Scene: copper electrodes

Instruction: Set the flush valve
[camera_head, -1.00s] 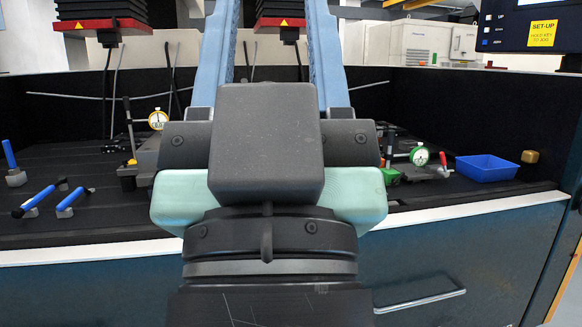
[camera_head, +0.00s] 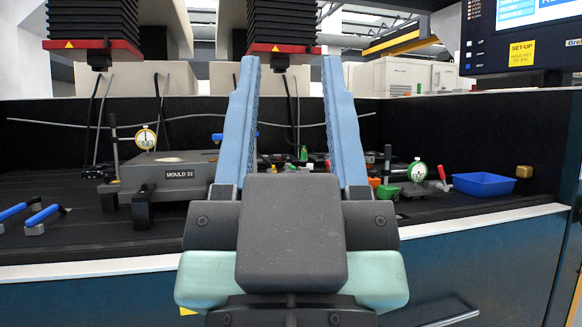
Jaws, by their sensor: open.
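My gripper (camera_head: 291,64) points away from me over the front edge of the worktank. Its two blue fingers are wide apart, with nothing held between them. I cannot tell for certain which part is the flush valve. Blue-handled fittings (camera_head: 42,217) lie at the left on the dark bed, and another blue handle (camera_head: 226,136) shows behind the mould block. A red lever (camera_head: 442,172) stands beside the green-rimmed dial gauge at the right. The gripper body and fingers hide part of the bed's middle.
A grey block marked MOULD 52 (camera_head: 166,182) with a yellow-rimmed dial gauge (camera_head: 146,138) sits left of my gripper. A green-rimmed gauge (camera_head: 417,171) and a blue tray (camera_head: 484,184) are at the right. Two red-based heads (camera_head: 282,47) hang above. A pale front rim (camera_head: 90,267) crosses below.

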